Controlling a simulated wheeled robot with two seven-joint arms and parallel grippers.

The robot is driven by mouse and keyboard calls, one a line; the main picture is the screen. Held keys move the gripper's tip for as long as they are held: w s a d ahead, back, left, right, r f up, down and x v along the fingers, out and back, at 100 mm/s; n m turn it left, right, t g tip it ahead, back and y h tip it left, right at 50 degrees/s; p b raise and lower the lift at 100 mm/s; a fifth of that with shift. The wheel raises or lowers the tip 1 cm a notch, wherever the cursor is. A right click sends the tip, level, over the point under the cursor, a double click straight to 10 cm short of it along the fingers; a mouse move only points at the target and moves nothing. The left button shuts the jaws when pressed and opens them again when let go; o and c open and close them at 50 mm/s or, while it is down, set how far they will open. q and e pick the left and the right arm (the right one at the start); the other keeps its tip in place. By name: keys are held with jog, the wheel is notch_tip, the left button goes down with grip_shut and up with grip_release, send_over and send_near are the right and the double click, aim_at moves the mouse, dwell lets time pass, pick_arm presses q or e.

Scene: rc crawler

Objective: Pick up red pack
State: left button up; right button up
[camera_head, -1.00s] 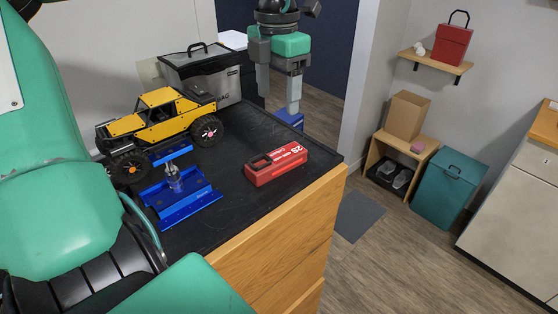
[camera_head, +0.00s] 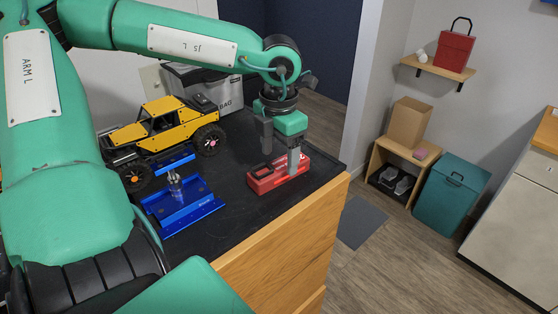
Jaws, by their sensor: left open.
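The red pack (camera_head: 265,181) is a red box with white lettering, lying on the dark mat near the right edge of the wooden cabinet. My left gripper (camera_head: 280,158) is open and points down at the pack. One grey finger is in front of the pack's right part and hides some of its lettering. The other finger is at the far left side, above or behind the pack. I cannot tell whether either finger touches it. My right gripper is not in view.
A yellow crawler (camera_head: 170,128) stands on the mat's far left, with a blue stand (camera_head: 183,207) in front of it. The mat (camera_head: 235,225) is clear in front of the pack. A teal bin (camera_head: 450,195) stands on the floor at right.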

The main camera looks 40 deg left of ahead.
pick_arm(q)
jog(key=shift+f, duration=1.25)
jog(key=shift+c, duration=0.2)
jog(key=c, duration=1.2)
jog(key=shift+r, duration=0.1)
jog(key=shift+c, duration=0.2)
